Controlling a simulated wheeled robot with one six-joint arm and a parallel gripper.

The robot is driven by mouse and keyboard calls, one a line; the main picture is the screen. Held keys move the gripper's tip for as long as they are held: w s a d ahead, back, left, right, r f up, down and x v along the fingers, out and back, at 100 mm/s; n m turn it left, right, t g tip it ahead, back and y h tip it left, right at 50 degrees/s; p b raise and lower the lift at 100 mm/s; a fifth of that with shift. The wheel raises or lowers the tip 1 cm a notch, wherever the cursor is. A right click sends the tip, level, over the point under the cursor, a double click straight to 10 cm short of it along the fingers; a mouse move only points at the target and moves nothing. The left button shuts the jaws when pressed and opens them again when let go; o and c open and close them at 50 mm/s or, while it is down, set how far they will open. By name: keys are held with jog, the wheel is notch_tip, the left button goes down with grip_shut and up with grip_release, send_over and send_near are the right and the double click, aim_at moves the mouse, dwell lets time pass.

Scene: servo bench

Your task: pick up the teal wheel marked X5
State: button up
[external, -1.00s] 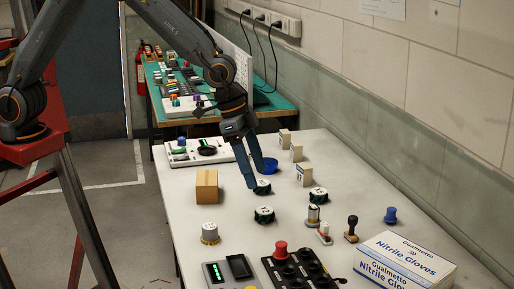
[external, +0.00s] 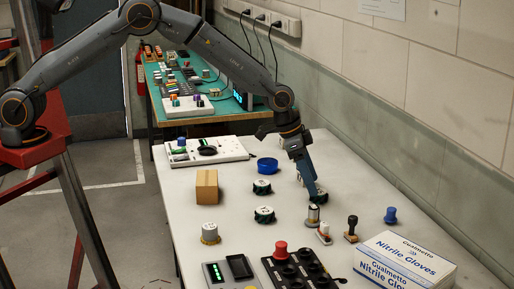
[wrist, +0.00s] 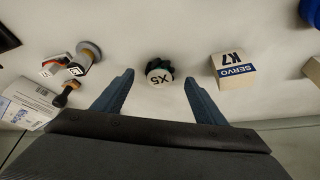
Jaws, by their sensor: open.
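The teal wheel marked X5 (wrist: 159,73) lies on the bench with its white label up. In the wrist view it sits between and just beyond the tips of my gripper (wrist: 159,80), which is open and empty. In the external view my gripper (external: 311,190) points down over the right part of the bench. It partly hides the wheel (external: 321,194) there. Whether the fingertips are level with the wheel cannot be told. Two similar dark teal wheels, one farther back (external: 261,187) and one nearer (external: 264,214), stand to the left.
A block marked SERVO K7 (wrist: 233,72) stands right of the wheel in the wrist view. A metal cylinder (external: 313,217), a stamp (external: 351,230) and a glove box (external: 405,262) are nearer the front.

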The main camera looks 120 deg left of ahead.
aim_at(319, 196)
jog(key=shift+w+p+x, duration=0.15)
jog(key=shift+p+x, duration=0.2)
jog(key=shift+x, duration=0.55)
jog(key=shift+w+p+x, duration=0.15)
jog(key=shift+p+x, duration=0.2)
jog(key=shift+x, duration=0.55)
jog(key=shift+a+r, duration=0.1)
jog(key=shift+c, duration=0.4)
jog(key=c, duration=1.1)
